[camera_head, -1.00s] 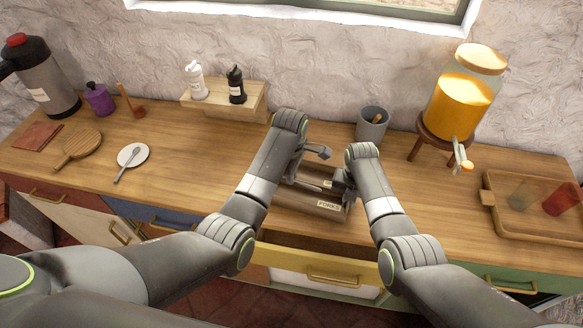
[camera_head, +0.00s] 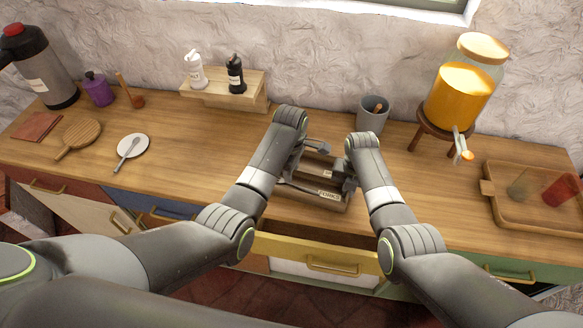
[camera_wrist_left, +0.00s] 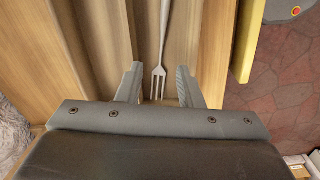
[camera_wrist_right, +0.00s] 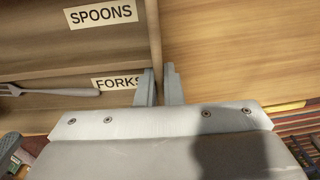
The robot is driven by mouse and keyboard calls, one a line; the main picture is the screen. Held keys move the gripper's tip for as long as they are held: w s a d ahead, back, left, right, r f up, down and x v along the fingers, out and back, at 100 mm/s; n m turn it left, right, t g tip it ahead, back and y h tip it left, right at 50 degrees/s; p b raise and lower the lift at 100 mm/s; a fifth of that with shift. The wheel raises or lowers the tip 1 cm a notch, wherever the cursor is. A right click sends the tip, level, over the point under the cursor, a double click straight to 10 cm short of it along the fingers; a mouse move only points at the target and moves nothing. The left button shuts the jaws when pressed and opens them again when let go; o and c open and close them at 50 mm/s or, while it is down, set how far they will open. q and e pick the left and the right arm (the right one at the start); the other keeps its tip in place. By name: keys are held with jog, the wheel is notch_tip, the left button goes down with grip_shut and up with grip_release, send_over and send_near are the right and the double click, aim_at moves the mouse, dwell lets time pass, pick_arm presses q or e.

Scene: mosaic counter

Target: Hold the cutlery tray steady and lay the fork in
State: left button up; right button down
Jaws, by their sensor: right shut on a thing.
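The wooden cutlery tray (camera_head: 325,205) sits near the counter's front edge, with a FORKS label on its front compartment. It also shows in the right wrist view (camera_wrist_right: 60,72), with SPOONS and FORKS labels. The metal fork (camera_wrist_left: 163,45) lies along the front compartment, tines toward my left gripper in the left wrist view; part shows in the right wrist view (camera_wrist_right: 50,91). My left gripper (camera_wrist_left: 159,68) is open, its fingers on either side of the fork's tines and apart from them. My right gripper (camera_wrist_right: 159,70) is shut on the tray's right end wall.
A drawer (camera_head: 315,250) stands partly open below the tray. A grey cup (camera_head: 373,114) and a juice dispenser (camera_head: 462,95) are behind to the right. A wooden tray with cups (camera_head: 535,222) is at far right.

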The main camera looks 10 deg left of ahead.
pick_arm(q)
notch_tip(320, 180, up, 12)
jog(key=shift+s, duration=0.2)
dwell(0.4)
pick_arm(e)
jog(key=c, duration=1.5)
grip_release()
jog(key=shift+r, duration=0.15)
